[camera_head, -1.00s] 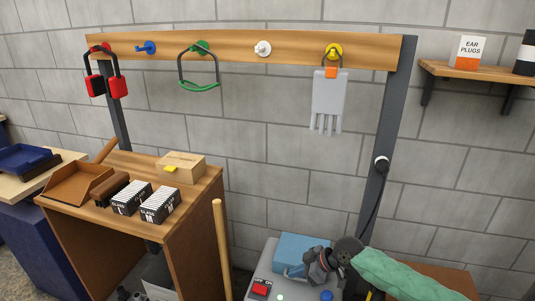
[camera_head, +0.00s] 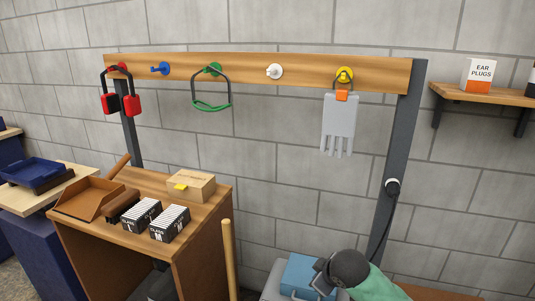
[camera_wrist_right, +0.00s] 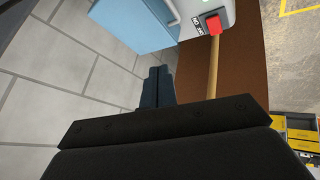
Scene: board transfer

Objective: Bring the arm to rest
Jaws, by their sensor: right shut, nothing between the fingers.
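My right gripper (camera_wrist_right: 158,88) is shut and empty; its dark fingers meet in the middle of the right wrist view. In the head view my right arm comes in at the bottom, and its wrist is in front of a blue box (camera_head: 298,270). The fingertips are hard to make out there. In the right wrist view the fingers point towards the grey block wall (camera_wrist_right: 95,75) and the blue box (camera_wrist_right: 135,22). I cannot tell the gap between them. My left gripper is not in view.
A wooden peg board (camera_head: 240,71) holds red earmuffs (camera_head: 131,104), a green-banded item (camera_head: 212,106) and grey gloves (camera_head: 338,122). The blue peg (camera_head: 160,68) and white peg (camera_head: 274,71) are bare. A wooden cabinet (camera_head: 205,215) with boxes stands left. A red button (camera_wrist_right: 214,25) shows near the gripper.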

